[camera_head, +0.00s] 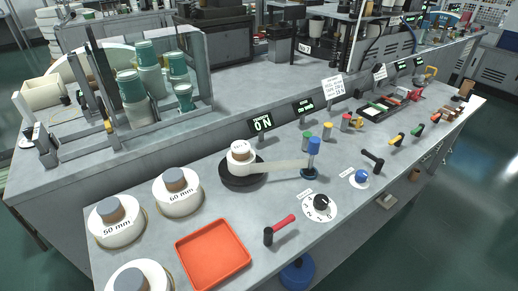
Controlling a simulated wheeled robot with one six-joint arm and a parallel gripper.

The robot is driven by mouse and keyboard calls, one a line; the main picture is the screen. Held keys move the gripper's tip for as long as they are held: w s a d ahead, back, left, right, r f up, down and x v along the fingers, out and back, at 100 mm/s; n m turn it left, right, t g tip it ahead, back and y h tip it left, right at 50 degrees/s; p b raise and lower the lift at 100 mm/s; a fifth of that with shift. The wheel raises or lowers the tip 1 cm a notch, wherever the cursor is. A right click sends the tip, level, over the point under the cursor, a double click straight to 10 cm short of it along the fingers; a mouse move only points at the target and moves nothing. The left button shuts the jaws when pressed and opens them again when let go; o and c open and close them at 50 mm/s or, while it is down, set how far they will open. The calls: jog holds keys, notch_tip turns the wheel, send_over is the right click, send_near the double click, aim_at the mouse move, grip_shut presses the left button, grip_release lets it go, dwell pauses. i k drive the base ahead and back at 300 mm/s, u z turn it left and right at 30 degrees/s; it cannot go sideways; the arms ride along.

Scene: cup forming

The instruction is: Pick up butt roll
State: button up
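No roll in view is labelled as a butt roll. Larger white rolls stand at the left: one marked 50 mm (117,232), one marked 60 mm (178,201), and a third (140,281) cut off by the bottom edge. My gripper is not in view.
A dial (320,206) and a blue button (361,178) are to the right. Green cups (145,54) stand in a machine behind. Several small tools crowd the right end.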

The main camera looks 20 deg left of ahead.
aim_at(241, 154)
jog(key=z, duration=0.05)
jog(key=i, duration=0.15)
jog(key=u, duration=1.95)
